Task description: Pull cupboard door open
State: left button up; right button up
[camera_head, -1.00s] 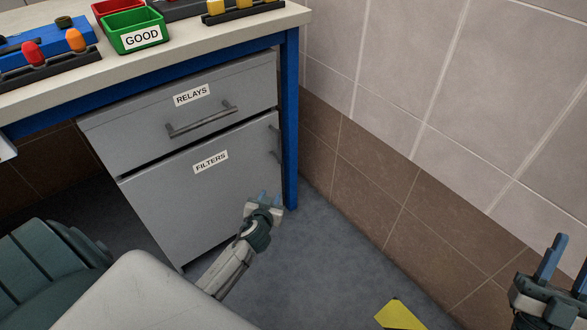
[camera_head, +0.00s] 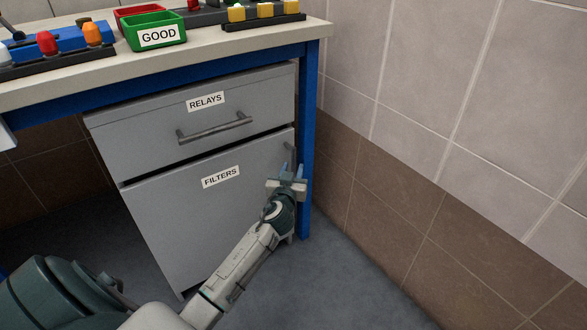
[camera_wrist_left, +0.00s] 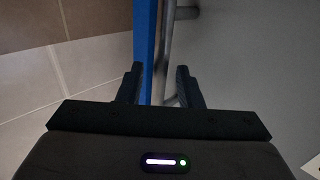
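The grey cupboard door (camera_head: 195,215), labelled FILTERS, is under the workbench and looks shut. Its upright bar handle (camera_head: 289,154) is near the door's right edge, partly hidden by my left gripper. My left gripper (camera_head: 287,170) is at the handle's height, in front of the right edge of the door. In the left wrist view the gripper (camera_wrist_left: 160,72) is open, and the handle bar (camera_wrist_left: 166,45) runs between the lines of its two fingers. The fingers look apart from the bar; I cannot tell how deep it sits between them. My right gripper is out of view.
A drawer (camera_head: 150,135) labelled RELAYS is above the door, with a horizontal handle (camera_head: 215,128). A blue bench leg (camera_head: 308,150) stands close right of the door, near the gripper. A tiled wall (camera_head: 440,110) is further right. The floor (camera_head: 345,285) in front is clear.

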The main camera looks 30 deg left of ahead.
pick_arm(q)
jog(key=shift+x, duration=1.05)
jog(key=shift+c, duration=0.2)
grip_shut()
jog(key=shift+d, duration=0.1)
